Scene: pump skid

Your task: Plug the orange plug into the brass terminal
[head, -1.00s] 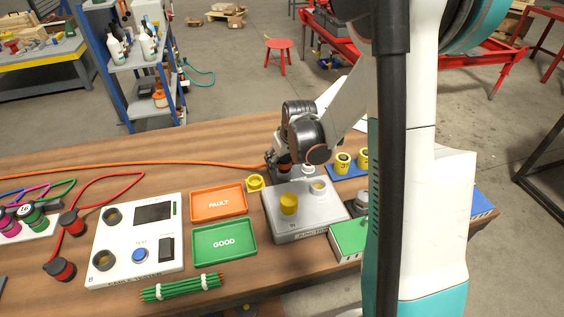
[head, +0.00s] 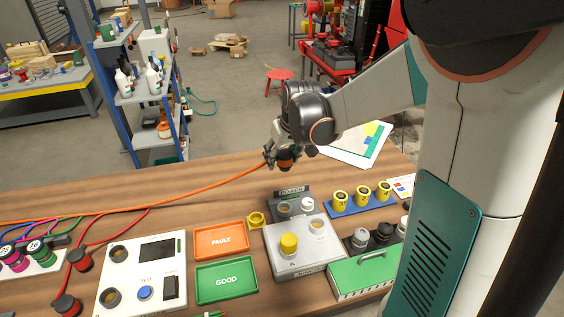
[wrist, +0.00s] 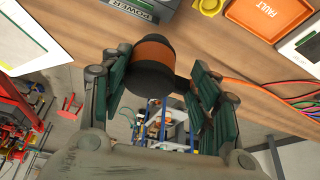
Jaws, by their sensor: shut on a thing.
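My gripper (head: 280,158) is shut on the orange plug (head: 287,166), a black plug with an orange band. It holds the plug in the air above the back edge of the bench, behind the grey junction box (head: 282,268). In the wrist view the plug (wrist: 154,53) sits between the fingers, and its orange cable (wrist: 262,86) runs off to the right. The box's top has a brass-coloured round socket (head: 317,225) at right and another round socket (head: 284,208) at the back left, near the POWER sign (head: 291,190). Which one is the brass terminal I cannot tell for sure.
A yellow cap (head: 289,243) and a white cap (head: 307,204) stand on the box. A loose yellow ring-shaped cap (head: 256,219) lies beside it. The orange FAULT tray (head: 221,240) and green GOOD tray (head: 226,280) lie left. A blue rack (head: 351,208) holds yellow plugs at right.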

